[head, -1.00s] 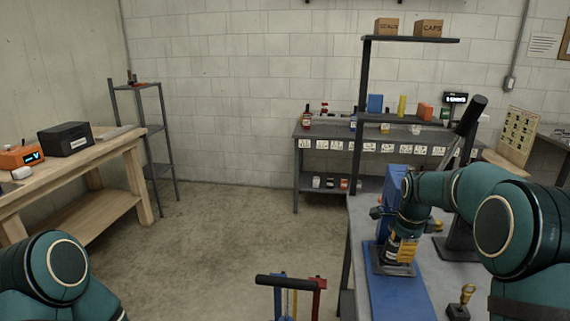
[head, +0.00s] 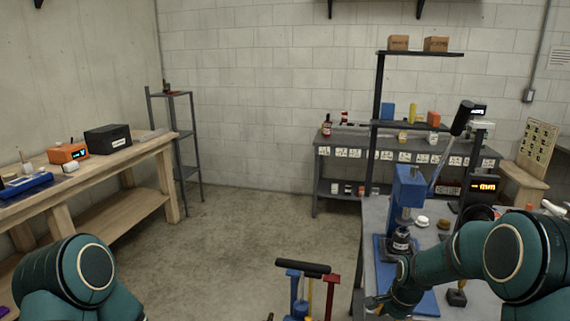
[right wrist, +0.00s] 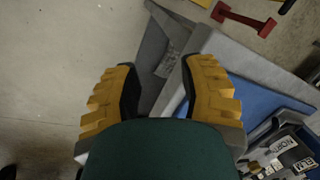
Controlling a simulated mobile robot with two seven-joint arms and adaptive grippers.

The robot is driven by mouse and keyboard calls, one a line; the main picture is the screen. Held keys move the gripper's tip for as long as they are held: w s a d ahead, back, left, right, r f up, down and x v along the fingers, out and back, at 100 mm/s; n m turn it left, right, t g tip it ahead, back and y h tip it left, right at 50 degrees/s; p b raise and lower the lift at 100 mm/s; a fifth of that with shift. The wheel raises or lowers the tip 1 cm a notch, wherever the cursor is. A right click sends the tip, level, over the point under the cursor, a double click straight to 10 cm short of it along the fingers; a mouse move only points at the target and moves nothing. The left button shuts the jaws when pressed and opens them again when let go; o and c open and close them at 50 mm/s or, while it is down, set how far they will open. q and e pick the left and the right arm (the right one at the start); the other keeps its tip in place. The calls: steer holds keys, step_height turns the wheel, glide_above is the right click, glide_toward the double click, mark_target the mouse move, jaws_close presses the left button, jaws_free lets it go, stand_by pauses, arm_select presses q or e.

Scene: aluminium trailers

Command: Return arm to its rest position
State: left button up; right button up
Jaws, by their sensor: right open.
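My right arm (head: 440,265) reaches in from the right over the grey bench. My right gripper (head: 376,305) is low at the bench's near left edge. In the right wrist view its yellow fingers (right wrist: 160,80) are spread apart with nothing between them. A blue press (head: 407,190) stands on the bench behind my gripper, with a dark cylinder (head: 400,240) on its blue base. My gripper is apart from the cylinder. My left arm shows only as a teal joint at the lower left; its gripper is out of view.
A cart handle (head: 303,266) with red, blue and yellow parts stands on the floor left of my right gripper. A small black block with a yellow top (head: 457,292) sits on the bench. A wooden bench (head: 150,195) is at the left. The middle floor is clear.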

steer(key=s+a+f+n+y, duration=0.1)
steer(key=s+a+f+n, duration=0.3)
steer(key=s, duration=0.4)
steer(key=s+a+f+n+y, duration=0.1)
steer(key=s+a+f+n, duration=0.3)
steer(key=s+a, duration=0.3)
steer(key=s+a+f+n, duration=0.4)
steer(key=s+a+f, duration=0.1)
steer(key=s, duration=0.4)
steer(key=shift+a+f+n+y, duration=0.15)
steer(key=shift+a+n+y, duration=0.2)
steer(key=shift+a, duration=0.2)
